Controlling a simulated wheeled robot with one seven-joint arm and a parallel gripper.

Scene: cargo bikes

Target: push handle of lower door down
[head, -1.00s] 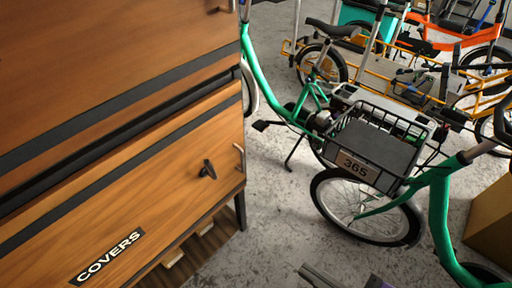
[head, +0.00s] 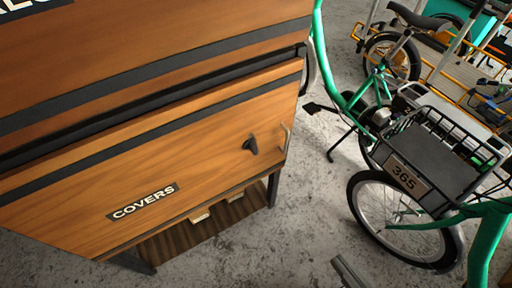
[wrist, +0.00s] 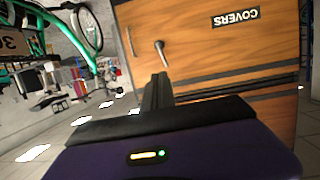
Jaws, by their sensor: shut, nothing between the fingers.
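The lower door (head: 75,210) is a wooden panel with a black band and a "COVERS" label, and it looks closed. My gripper is shut and empty, pointed at the door. In the head view only the tip of my gripper (head: 340,262) shows at the bottom, apart from the handle.
A green cargo bike with a front basket (head: 420,165) marked 365 stands right of the cabinet. An upper wooden door (head: 150,50) is above the lower one. A slatted shelf (head: 190,235) is below. Clear concrete floor (head: 300,220) lies between cabinet and bike.

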